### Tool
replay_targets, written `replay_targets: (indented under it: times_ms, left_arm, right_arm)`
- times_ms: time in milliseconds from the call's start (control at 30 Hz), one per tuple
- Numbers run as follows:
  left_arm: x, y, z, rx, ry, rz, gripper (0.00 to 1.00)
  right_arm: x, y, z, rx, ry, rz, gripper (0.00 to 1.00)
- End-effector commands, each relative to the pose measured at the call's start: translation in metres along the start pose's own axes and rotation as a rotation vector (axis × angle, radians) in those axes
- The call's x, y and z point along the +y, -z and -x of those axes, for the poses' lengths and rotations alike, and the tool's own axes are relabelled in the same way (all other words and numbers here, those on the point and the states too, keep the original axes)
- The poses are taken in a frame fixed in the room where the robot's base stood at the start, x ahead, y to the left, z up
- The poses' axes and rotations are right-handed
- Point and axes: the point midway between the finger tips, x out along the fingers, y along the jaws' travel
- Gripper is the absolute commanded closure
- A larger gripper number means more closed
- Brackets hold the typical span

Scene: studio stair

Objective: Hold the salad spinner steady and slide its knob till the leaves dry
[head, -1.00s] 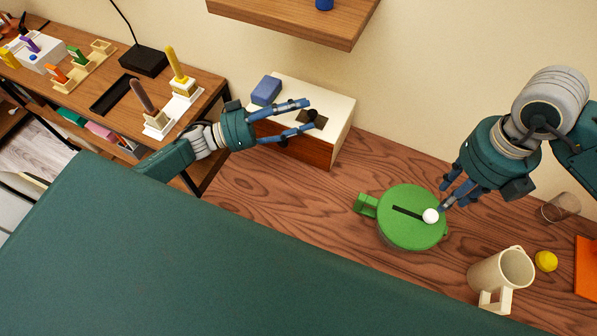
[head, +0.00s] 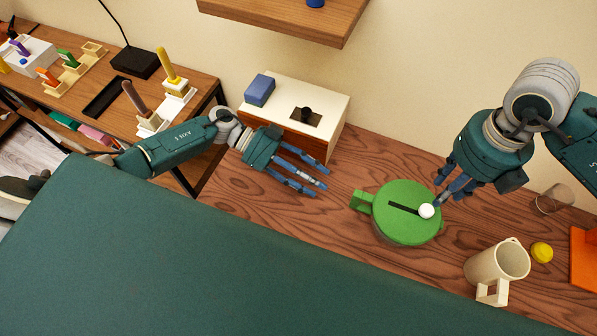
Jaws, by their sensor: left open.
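The salad spinner has a round green lid (head: 400,228) and a green handle (head: 361,200) on its left. It stands on the wood-grained worktop. A dark slot crosses the lid, and the white knob (head: 426,211) is at the slot's right end. The leaves are hidden under the lid. My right gripper (head: 445,202) is at the lid's upper right edge with a fingertip beside or touching the knob; whether it grips the knob cannot be told. My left gripper (head: 320,187) is open and empty, left of the spinner's handle and apart from it.
A cream pitcher (head: 498,264), a yellow ball (head: 542,253), a clear glass (head: 552,199) and an orange object (head: 584,258) are to the right. A white-topped box (head: 300,97) with a blue block (head: 260,90) stands behind my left gripper. A wooden shelf (head: 285,18) hangs above.

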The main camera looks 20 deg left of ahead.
Motion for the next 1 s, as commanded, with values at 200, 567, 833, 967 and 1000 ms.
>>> replay_targets:
  times_ms: [200,567,833,967,1000]
  left_arm:
    - [0.0,0.019,-0.042,0.004,-0.001,-0.001,0.51]
    - [-0.001,0.026,-0.099,0.002,0.002,0.001,0.51]
    - [-0.001,0.025,-0.111,0.0,0.002,0.001,0.51]
    - [-0.001,0.025,-0.111,0.0,0.002,0.001,0.51]
    - [-0.001,0.025,-0.111,0.0,0.002,0.001,0.51]
  right_arm:
    - [0.0,0.0,0.0,0.0,0.0,0.0,0.69]
    - [0.0,0.0,0.0,0.0,0.0,0.0,0.69]
    - [0.0,0.0,0.0,0.0,0.0,0.0,0.69]
    - [0.0,0.0,0.0,0.0,0.0,0.0,0.69]
    - [0.0,0.0,0.0,0.0,0.0,0.0,0.69]
